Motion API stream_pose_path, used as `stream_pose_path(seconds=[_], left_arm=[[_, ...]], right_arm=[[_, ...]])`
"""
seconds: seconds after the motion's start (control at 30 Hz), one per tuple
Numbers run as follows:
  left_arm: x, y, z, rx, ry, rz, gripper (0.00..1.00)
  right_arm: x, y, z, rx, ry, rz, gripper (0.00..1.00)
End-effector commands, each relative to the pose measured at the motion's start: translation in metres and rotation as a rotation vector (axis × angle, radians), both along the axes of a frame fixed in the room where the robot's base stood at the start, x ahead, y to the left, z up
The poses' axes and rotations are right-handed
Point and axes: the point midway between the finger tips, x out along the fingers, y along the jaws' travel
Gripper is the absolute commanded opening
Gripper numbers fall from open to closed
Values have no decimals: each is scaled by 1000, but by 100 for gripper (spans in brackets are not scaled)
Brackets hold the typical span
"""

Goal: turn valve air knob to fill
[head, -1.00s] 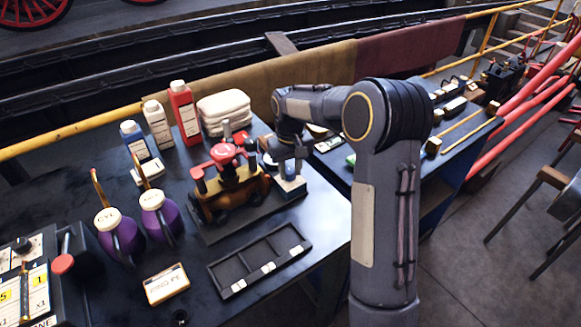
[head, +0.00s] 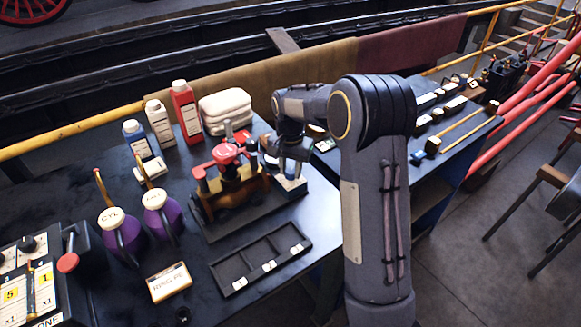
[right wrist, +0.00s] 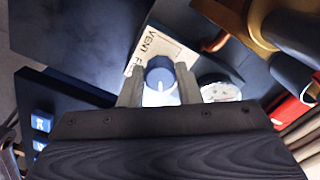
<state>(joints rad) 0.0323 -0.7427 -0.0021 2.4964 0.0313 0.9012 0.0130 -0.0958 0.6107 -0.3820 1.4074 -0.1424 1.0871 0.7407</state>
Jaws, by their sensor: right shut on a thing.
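The blue valve air knob (right wrist: 160,75) sits on a pale plate (right wrist: 158,47) marked "VENT" and a second word partly hidden. A white mark shows on the knob. In the right wrist view my right gripper (right wrist: 159,88) has one finger on each side of the knob and is shut on it. In the head view my right gripper (head: 276,158) is at the valve air station (head: 291,183), just right of the brass and red valve assembly (head: 231,185). The arm partly hides the knob there. My left gripper is not in view.
A small round gauge (right wrist: 219,92) lies beside the knob. A black three-compartment tray (head: 262,262) is in front. Purple oil cans (head: 121,237), bottles (head: 185,110) and folded white cloths (head: 226,108) stand on the left and back of the bench.

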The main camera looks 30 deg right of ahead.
Motion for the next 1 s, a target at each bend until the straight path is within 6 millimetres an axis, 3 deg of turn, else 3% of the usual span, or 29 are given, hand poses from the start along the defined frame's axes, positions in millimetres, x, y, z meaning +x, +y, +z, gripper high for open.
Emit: stream_pose_path(seconds=[0.6, 0.63, 0.77, 1.0], left_arm=[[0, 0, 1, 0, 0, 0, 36], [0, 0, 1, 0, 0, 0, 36], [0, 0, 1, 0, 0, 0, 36], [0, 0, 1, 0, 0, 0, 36]], right_arm=[[2, -1, 2, -2, -7, -42, 8], [2, -1, 2, -2, -7, -42, 33], [1, -1, 1, -1, -5, -41, 50], [1, 0, 1, -1, -2, -40, 52]])
